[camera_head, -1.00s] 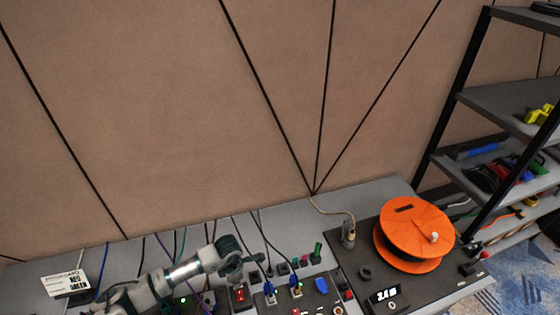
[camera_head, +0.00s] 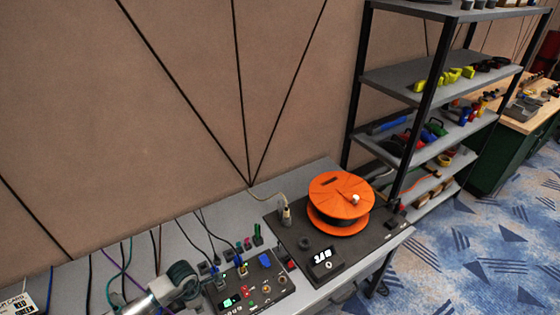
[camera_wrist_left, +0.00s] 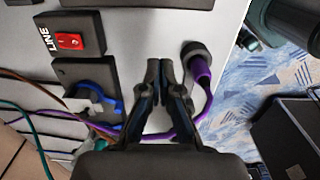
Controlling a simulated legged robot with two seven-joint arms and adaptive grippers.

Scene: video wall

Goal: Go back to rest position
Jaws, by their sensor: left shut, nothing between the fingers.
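My left gripper (camera_wrist_left: 160,66) shows in the left wrist view with its two dark fingers together and nothing between them. Its fingertips are over the grey desk surface, beside a purple cable (camera_wrist_left: 203,88) with a dark plug. In the head view my left arm comes in at the lower left, and the dark left gripper (camera_head: 190,283) is beside the control panel (camera_head: 262,297); its fingertips are hard to make out there. My right gripper is not in view.
An orange cable reel (camera_head: 335,194) stands on a dark panel on the desk. A shelf rack (camera_head: 415,85) with tools is to the right. Several cables run along the desk's back. A red LINE switch (camera_wrist_left: 70,41) is close to the left gripper. Patterned floor (camera_head: 480,255) is open at right.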

